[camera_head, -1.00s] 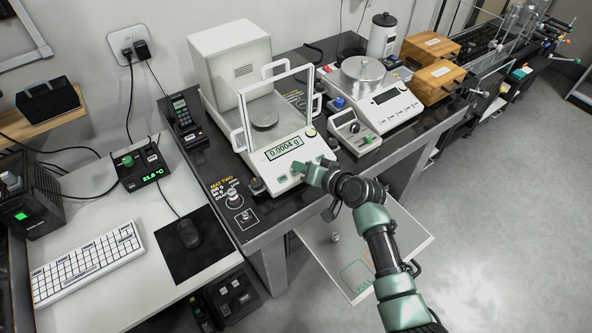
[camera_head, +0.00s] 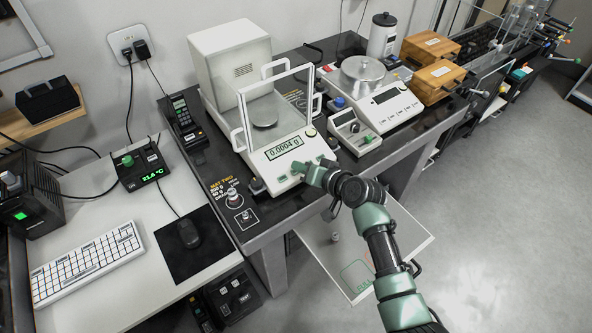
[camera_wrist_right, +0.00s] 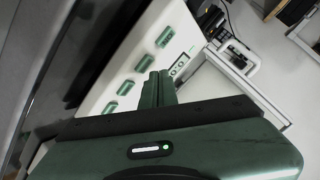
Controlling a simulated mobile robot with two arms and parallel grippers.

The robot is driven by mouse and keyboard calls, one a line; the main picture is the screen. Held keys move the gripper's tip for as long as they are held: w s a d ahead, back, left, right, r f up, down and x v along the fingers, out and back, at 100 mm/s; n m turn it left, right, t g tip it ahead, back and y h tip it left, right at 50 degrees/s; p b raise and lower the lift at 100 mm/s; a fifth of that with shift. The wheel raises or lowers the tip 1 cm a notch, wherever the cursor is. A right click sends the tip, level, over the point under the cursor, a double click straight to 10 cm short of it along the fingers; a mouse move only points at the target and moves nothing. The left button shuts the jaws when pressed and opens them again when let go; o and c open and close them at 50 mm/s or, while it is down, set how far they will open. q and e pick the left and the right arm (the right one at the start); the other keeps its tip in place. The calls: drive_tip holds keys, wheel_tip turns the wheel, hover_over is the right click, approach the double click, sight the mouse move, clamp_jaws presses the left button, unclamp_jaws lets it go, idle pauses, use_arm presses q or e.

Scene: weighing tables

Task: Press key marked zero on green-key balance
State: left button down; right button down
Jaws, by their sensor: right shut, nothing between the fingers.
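The green-key balance (camera_head: 262,158) stands on the dark bench with its glass draft shield and a pan inside. Its display (camera_head: 285,148) reads 0.0004 g. Its row of green keys (camera_head: 282,178) is on the front panel, and my gripper partly covers the row. My right gripper (camera_head: 309,173) is at the front panel, fingers together and empty. Its fingertips (camera_wrist_right: 158,74) appear beside the keys, near the display; whether they touch cannot be told. My left gripper is out of view.
A second balance (camera_head: 385,100) with a round pan and a small device (camera_head: 352,130) stand to the right. Floor at right is clear.

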drive_tip(key=shift+f, duration=0.35)
drive_tip(key=shift+w+a+f+b, duration=0.1)
drive_tip(key=shift+f+b, duration=0.25)
drive_tip(key=shift+b, duration=0.1)
idle(0.4)
idle(0.3)
drive_tip(key=shift+r+p, duration=0.8)
drive_tip(key=shift+p, duration=0.1)
drive_tip(key=r+p, duration=0.1)
drive_tip(key=s+r+p, duration=0.1)
drive_tip(key=r+p, duration=0.1)
drive_tip(key=d+r+p, duration=0.1)
drive_tip(key=p, duration=0.1)
drive_tip(key=shift+s+r, duration=0.25)
drive_tip(key=shift+r, duration=0.1)
idle(0.4)
